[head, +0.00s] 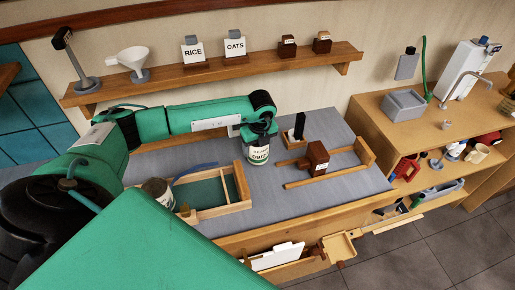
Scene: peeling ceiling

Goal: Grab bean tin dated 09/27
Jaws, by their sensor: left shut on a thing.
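The bean tin (257,155) has a white label with dark print. The print seems to read "BEANS" with a date starting 09, but it is too small to read surely. My left gripper (259,138) comes down over the tin from above and is shut on its top. The tin looks upright, near the middle of the grey worktop; I cannot tell whether its base touches the surface. A second tin (157,191) stands at the left end of the wooden tray, partly hidden by my arm. My right gripper is not in view.
A wooden tray (222,208) lies left of the held tin. A wooden rail frame (330,177) with a brown block (317,157) lies to its right. A shelf (215,72) with a funnel and RICE and OATS boxes runs behind. Grey worktop (345,195) is bare at the front right.

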